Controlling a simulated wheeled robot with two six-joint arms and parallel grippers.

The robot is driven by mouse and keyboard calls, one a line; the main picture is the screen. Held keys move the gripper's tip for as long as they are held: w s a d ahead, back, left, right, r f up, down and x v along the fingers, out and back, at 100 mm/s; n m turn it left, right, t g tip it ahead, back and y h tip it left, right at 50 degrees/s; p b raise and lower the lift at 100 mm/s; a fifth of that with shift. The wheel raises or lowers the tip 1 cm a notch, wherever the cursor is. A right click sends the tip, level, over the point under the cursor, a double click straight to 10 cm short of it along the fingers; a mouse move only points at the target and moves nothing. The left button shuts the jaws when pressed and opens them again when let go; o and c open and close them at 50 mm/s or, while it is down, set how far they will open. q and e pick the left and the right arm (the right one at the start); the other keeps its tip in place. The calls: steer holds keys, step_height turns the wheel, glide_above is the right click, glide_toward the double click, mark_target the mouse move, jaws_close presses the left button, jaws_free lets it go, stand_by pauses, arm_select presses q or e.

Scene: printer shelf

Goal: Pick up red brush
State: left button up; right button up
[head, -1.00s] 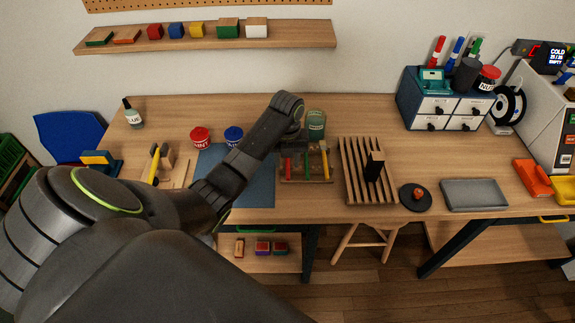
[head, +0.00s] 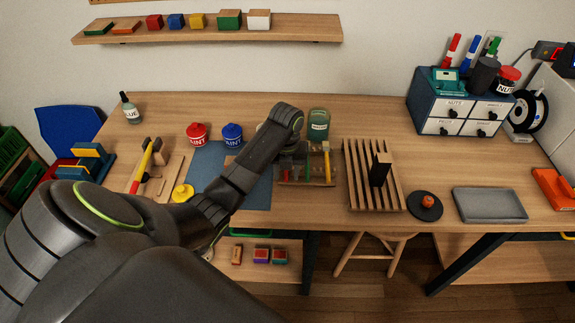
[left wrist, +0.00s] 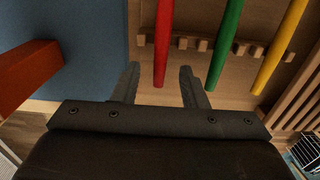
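The red brush (left wrist: 163,45) has its red handle in the wooden brush rack (left wrist: 192,45), beside a green-handled brush (left wrist: 228,40) and a yellow-handled one (left wrist: 282,50). My left gripper (left wrist: 160,67) is open, and the lower end of the red handle lies between its two fingers in the left wrist view. I cannot tell whether they touch it. In the head view the left gripper (head: 292,152) is over the left side of the rack (head: 318,183), and the arm hides most of the red brush. The yellow brush (head: 326,160) shows clearly there. My right gripper is not in view.
A blue mat (head: 250,192) lies left of the rack, with a reddish block (left wrist: 25,75) over it in the left wrist view. A slatted wooden rack (head: 358,175) stands close on the right. A green jar (head: 319,125) stands behind.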

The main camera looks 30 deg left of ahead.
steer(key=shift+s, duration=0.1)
arm_select(q)
steer(key=shift+s, duration=0.1)
steer(key=shift+c, duration=0.5)
jaws_close()
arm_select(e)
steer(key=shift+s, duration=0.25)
arm_select(q)
steer(key=shift+r, duration=0.1)
